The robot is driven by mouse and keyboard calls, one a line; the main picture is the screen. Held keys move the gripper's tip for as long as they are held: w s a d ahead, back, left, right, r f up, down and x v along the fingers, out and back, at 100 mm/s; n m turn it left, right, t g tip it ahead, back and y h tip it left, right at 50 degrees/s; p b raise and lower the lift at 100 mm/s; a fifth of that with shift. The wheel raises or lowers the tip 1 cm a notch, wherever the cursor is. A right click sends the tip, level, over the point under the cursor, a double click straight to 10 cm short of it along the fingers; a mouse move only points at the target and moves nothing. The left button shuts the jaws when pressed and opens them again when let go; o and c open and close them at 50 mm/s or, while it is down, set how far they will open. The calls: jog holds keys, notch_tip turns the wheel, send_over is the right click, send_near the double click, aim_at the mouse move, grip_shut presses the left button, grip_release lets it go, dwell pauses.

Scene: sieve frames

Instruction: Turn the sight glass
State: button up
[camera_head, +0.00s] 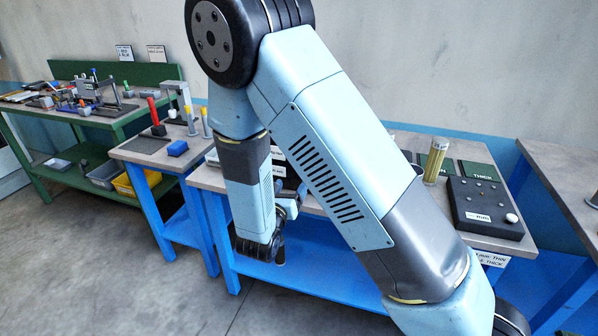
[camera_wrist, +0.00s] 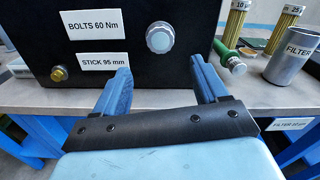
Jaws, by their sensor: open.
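In the wrist view a black box (camera_wrist: 100,55) stands on the bench. A round, pale disc with a silver rim (camera_wrist: 160,38), which looks like the sight glass, sits on its front face. My gripper (camera_wrist: 160,66) is open and empty, its two blue fingers spread below and to either side of this fitting, apart from it. A smaller brass fitting (camera_wrist: 59,74) is lower left on the same face. In the head view my arm hides most of the box and the gripper's fingers are hard to make out.
Labels read "BOLTS 60 Nm" (camera_wrist: 95,24) and "STICK 95 mm" (camera_wrist: 103,62). Right of the box are a green-handled tool (camera_wrist: 228,56), a grey FILTER can (camera_wrist: 290,58) and yellow filter elements (camera_wrist: 285,28). In the head view a dark gauge block (camera_head: 484,205) is at right.

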jog(key=x, duration=0.9)
jog(key=shift+w, duration=0.2)
jog(key=shift+d, duration=0.1)
jog(key=c, duration=1.1)
